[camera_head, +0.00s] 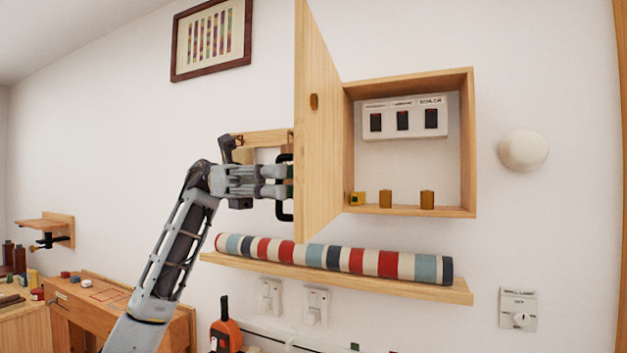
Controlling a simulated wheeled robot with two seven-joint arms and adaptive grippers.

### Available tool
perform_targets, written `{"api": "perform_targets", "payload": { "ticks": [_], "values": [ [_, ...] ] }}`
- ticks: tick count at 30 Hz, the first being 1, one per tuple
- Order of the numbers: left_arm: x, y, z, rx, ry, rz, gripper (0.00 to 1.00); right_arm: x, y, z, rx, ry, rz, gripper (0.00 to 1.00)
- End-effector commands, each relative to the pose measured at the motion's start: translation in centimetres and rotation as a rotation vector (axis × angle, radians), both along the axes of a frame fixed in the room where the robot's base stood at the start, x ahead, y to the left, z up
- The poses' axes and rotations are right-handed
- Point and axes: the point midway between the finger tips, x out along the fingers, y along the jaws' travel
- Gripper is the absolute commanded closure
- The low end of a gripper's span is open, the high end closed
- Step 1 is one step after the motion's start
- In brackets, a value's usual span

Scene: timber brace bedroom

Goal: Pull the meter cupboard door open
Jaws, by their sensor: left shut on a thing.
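The meter cupboard (468,140) is a wooden box on the white wall, and its inside shows. Its wooden door (317,130) is swung out on the left side, standing well away from the opening. My left gripper (277,182) is shut on the dark door handle (284,212) on the door's outer face. Part of the handle is hidden by the fingers. Inside the cupboard a white panel (405,105) carries three dark switches, and small brass-coloured pieces (427,199) stand on its floor. My right gripper is not in view.
A wooden shelf (460,293) below the cupboard holds a striped roll (345,260) close under the door's lower edge. A round white fitting (523,150) is on the wall to the right. A framed picture (212,40) hangs at upper left. A workbench (100,300) stands at lower left.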

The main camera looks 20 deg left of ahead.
Motion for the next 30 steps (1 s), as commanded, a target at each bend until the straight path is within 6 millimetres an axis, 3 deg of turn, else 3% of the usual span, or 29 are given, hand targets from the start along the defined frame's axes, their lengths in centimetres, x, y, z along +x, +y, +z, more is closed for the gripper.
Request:
{"api": "perform_targets", "payload": {
  "ticks": [9, 23, 24, 25, 30],
  "values": [
    [0.3, 2.7, 0.1, -0.002, 0.0, 0.009, 1.0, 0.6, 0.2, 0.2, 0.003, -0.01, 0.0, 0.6],
    [0.3, 3.0, 0.1, -0.001, -0.001, 0.009, 1.0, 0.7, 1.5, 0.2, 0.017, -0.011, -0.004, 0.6],
    [0.3, 3.0, 0.1, -0.002, 0.001, 0.009, 0.85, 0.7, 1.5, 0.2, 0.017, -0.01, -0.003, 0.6],
    [0.3, 3.0, 0.1, -0.001, 0.0, 0.009, 0.82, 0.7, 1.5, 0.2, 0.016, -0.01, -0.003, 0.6],
    [0.3, 3.0, 0.0, -0.001, 0.0, 0.009, 0.81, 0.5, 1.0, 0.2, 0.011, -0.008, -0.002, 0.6]
  ]
}}
